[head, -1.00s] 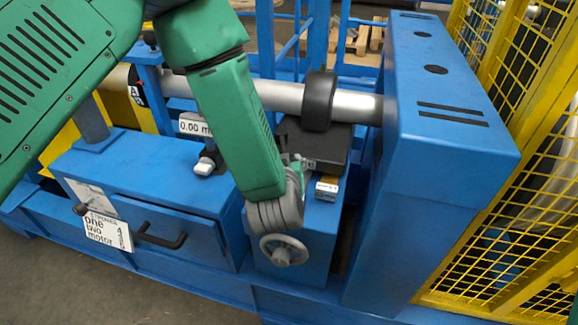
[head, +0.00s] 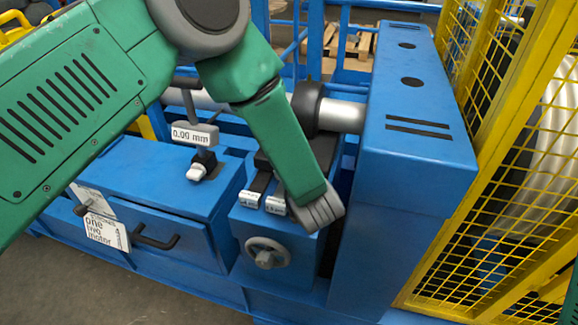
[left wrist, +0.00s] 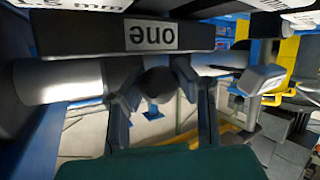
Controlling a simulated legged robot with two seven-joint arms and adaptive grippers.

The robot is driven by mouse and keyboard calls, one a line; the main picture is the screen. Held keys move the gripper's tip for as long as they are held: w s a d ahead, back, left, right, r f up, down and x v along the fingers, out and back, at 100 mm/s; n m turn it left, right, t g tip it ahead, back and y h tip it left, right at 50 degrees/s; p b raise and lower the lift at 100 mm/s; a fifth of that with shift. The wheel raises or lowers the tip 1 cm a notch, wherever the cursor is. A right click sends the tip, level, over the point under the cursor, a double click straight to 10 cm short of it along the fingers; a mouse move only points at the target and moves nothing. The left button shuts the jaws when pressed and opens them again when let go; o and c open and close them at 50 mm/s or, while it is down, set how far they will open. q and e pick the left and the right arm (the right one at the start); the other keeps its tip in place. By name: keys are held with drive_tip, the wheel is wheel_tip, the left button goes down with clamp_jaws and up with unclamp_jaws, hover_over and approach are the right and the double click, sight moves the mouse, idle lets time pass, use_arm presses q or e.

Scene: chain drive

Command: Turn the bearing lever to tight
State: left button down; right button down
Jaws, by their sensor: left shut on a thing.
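My left gripper shows in the left wrist view (left wrist: 155,92), shut on the dark rounded end of the bearing lever (left wrist: 157,83), below a dark bar with an upside-down "one" label (left wrist: 151,37). In the head view my left forearm and grey wrist cover the fingers and most of the lever, beside the dark bearing block (head: 325,150) under the shaft. Which end of its travel the lever is at, I cannot tell. My right gripper is not in view.
Two white-tagged dark parts (head: 262,190) lie left of my wrist, above a grey handwheel (head: 267,253). A "0.00 mm" display (head: 195,135) stands further left. A tall blue housing (head: 415,150) and yellow mesh fence (head: 490,190) close off the right.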

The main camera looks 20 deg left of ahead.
use_arm(q)
drive_tip(key=shift+s+d+f, duration=0.1)
drive_tip(key=shift+s+d, duration=0.05)
drive_tip(key=shift+d, duration=0.1)
drive_tip(key=c, duration=1.1)
unclamp_jaws()
drive_tip(key=shift+s+a, duration=0.1)
drive_tip(key=shift+a, duration=0.2)
drive_tip(key=shift+c, duration=0.2)
drive_tip(key=shift+d, duration=0.45)
drive_tip(key=v, duration=1.1)
drive_tip(key=shift+s+r, duration=0.2)
drive_tip(key=shift+s, duration=0.15)
